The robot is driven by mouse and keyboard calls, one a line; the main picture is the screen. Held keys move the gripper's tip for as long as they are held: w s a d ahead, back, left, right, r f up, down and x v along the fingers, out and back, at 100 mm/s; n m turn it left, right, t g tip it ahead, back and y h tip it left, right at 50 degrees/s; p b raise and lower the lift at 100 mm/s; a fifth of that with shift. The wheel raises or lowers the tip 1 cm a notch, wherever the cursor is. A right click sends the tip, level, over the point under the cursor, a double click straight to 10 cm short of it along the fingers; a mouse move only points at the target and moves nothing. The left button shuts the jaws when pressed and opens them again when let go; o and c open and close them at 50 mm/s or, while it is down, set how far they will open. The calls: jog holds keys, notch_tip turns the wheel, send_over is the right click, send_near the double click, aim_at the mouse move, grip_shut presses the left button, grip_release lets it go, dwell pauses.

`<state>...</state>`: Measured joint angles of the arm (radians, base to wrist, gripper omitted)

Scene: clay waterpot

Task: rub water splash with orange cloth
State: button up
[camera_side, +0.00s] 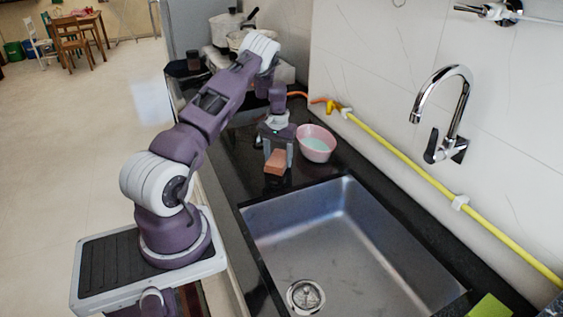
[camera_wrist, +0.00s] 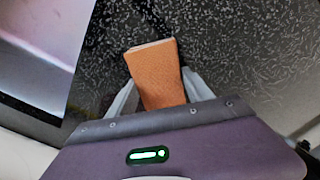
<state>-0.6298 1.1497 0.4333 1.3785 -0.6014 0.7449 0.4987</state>
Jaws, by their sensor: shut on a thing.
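The orange cloth (camera_side: 275,162) looks like a small folded block. My gripper (camera_side: 277,150) is shut on it, over the dark counter behind the sink. In the wrist view the cloth (camera_wrist: 157,75) sits between the two grey fingers of my gripper (camera_wrist: 160,90), its far end sticking out past them. In the side view it appears close to the counter top; I cannot tell whether it touches. I cannot make out a water splash clearly; the wrist view shows only a pale speckled pattern on the dark counter (camera_wrist: 230,45).
A pink bowl (camera_side: 316,143) with pale contents stands just right of my gripper. The steel sink (camera_side: 335,225) opens in front. A yellow hose (camera_side: 400,158) runs along the wall below the tap (camera_side: 440,100). Pots (camera_side: 228,25) stand at the back. A green item (camera_side: 489,306) lies front right.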

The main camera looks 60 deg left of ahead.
jog(key=shift+a, duration=2.4)
jog(key=shift+a+r, duration=0.15)
notch_tip(320, 180, up, 8)
